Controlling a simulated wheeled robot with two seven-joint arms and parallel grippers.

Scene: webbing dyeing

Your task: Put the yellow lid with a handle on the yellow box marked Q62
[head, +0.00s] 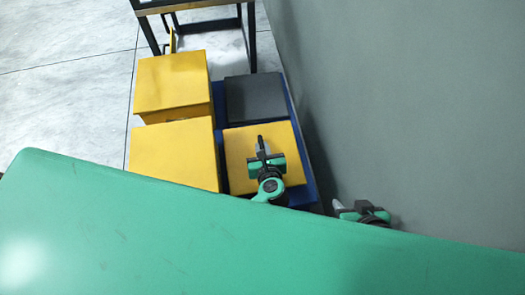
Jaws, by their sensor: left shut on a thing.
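My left gripper (262,146) is over the middle of a square yellow lid or box top (238,140) at the right front of the group of boxes. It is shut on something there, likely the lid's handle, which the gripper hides. I cannot tell whether this lid rests on a box or is held just above one. Other yellow boxes stand to the left, one at the back (172,82) and one in front (173,153). No Q62 mark can be read. My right gripper (362,210) is low by the wall, away from the boxes; its jaws are unclear.
A dark grey box (253,98) stands directly behind the lid. A blue base (302,160) shows under the right-hand boxes. A grey wall (420,100) is close on the right. A dark-framed table or rack (205,14) stands at the back. Pale floor (70,95) is clear on the left.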

